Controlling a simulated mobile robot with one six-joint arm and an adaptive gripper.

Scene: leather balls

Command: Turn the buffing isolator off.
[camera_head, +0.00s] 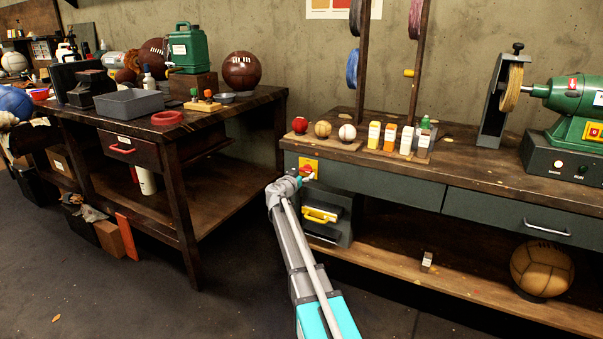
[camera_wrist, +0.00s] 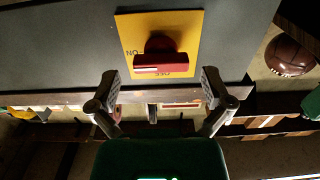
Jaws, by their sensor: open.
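The buffing isolator is a red rotary knob (camera_wrist: 160,64) on a yellow plate (camera_wrist: 187,24), fixed to the grey front of the right-hand bench. In the wrist view its lettering is upside down, with "ON" at the left and "OFF" at the lower edge. The knob's bar lies across the picture, its left end on the "ON" side. The yellow plate (camera_head: 313,161) also shows in the head view, partly hidden by my arm. My gripper (camera_wrist: 160,88) is open and empty, its fingers to either side of the knob and apart from it.
A green buffing machine (camera_head: 577,107) stands on the right bench (camera_head: 460,165), with small bottles and balls to its left. A black case with a yellow handle (camera_head: 320,214) is below the isolator. The left bench (camera_head: 235,115) stands beside my arm, with open floor between.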

